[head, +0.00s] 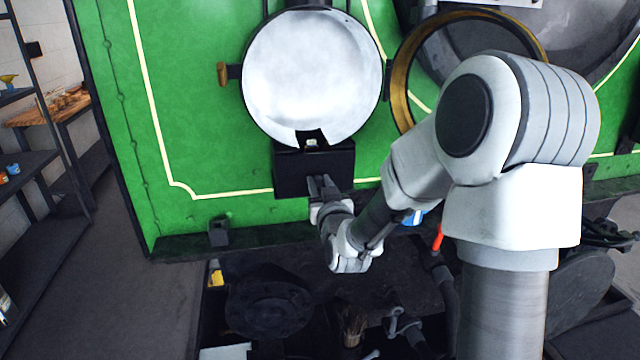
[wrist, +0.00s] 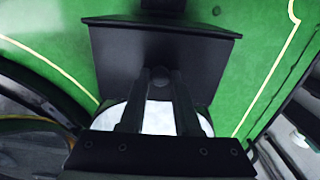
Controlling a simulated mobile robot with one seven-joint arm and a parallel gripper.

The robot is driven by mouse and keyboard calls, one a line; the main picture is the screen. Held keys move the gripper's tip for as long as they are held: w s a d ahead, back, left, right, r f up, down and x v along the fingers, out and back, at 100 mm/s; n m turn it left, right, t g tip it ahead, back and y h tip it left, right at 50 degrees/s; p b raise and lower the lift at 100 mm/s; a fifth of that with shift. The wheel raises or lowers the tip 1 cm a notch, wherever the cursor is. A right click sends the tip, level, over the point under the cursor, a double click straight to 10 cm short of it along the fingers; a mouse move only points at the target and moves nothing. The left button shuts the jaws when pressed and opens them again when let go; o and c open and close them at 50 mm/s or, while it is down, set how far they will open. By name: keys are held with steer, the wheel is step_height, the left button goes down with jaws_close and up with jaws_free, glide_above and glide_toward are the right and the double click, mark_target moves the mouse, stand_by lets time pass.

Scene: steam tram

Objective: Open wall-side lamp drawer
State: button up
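The wall-side lamp drawer is a black box (head: 290,172) on the green panel, just below a large round white lamp face (head: 310,75). In the wrist view the drawer front (wrist: 205,65) fills the upper middle, with a small round dark knob (wrist: 160,82) at its centre. My gripper (head: 319,182) is at the drawer front. In the wrist view its two fingers (wrist: 160,85) lie on either side of the knob, with no clear gap seen. The fingers partly hide the knob. The drawer appears flush in its housing.
A brass ring (head: 402,75) stands out right of the lamp. A wooden handle (head: 222,74) sticks out on its left. Below are a dark ledge, a round black buffer (head: 268,305) and hoses. Shelves (head: 25,165) stand at far left, with clear floor (head: 130,300) between.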

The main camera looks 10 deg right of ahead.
jaws_close()
stand_by(1.1)
